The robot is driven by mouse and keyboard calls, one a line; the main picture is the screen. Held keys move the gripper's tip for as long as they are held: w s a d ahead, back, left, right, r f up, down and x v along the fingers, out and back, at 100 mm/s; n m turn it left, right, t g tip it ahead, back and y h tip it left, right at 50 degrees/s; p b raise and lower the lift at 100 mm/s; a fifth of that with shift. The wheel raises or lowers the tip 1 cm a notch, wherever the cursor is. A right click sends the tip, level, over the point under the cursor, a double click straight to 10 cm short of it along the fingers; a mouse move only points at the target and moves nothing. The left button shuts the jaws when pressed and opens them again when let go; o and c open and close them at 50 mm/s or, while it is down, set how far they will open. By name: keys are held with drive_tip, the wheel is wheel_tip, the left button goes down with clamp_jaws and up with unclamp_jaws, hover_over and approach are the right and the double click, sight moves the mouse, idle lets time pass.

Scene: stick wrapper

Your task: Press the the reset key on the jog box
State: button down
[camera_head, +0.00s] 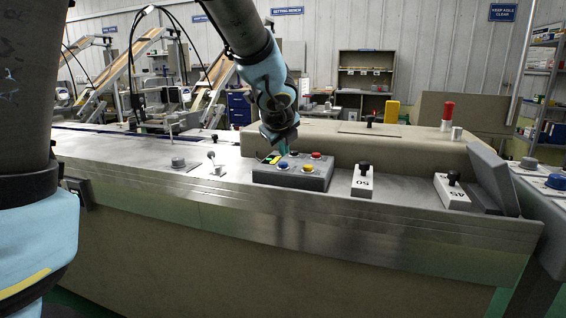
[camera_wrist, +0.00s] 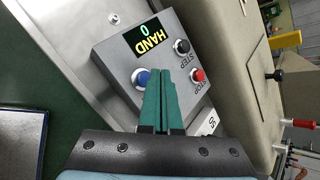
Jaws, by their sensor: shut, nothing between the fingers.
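The jog box (camera_head: 312,181) is a grey box on the machine's metal top, with blue (camera_head: 282,165), yellow (camera_head: 308,168), red (camera_head: 316,155) and dark keys. In the wrist view the box (camera_wrist: 112,68) has a display (camera_wrist: 150,37) reading "HAND 0", a black key (camera_wrist: 182,46) marked STEP and a red key (camera_wrist: 197,75) marked STOP. No reset label is readable. My gripper (camera_head: 284,151) is over the box, pointing down. In the wrist view its green fingers (camera_wrist: 164,72) are together and empty, tips beside the blue key (camera_wrist: 142,78). Contact cannot be told. The yellow key is hidden there.
Right of the box stand a white switch block (camera_head: 361,184) marked 50 and another (camera_head: 452,193) marked 45, each with a black knob. A raised beige cover (camera_head: 400,145) runs behind. Small knobs (camera_head: 178,163) sit to the left on the metal top.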

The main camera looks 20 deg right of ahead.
sight(284, 170)
wheel_tip(284, 170, up, 5)
drive_tip(key=p, duration=0.4)
drive_tip(key=shift+f, duration=0.1)
idle(0.5)
drive_tip(key=a+f+n+g+y, duration=0.15)
drive_tip(key=a+f+n, duration=0.25)
drive_tip(key=a+n, duration=0.55)
drive_tip(key=a+f+n+g+y, duration=0.1)
drive_tip(key=a+f+n+y, duration=0.35)
drive_tip(key=a, duration=0.85)
drive_tip(key=s+a+f+n+g, duration=0.2)
drive_tip(key=s+a+f+n, duration=0.1)
drive_tip(key=s+a+n, duration=0.2)
drive_tip(key=s+a+f+n+g+h, duration=0.1)
drive_tip(key=s+a+f+n, duration=0.2)
drive_tip(key=a+n, duration=0.5)
drive_tip(key=s+n, duration=0.1)
drive_tip(key=n, duration=0.4)
drive_tip(key=shift+s+a+g, duration=0.35)
drive_tip(key=shift+s+a, duration=0.05)
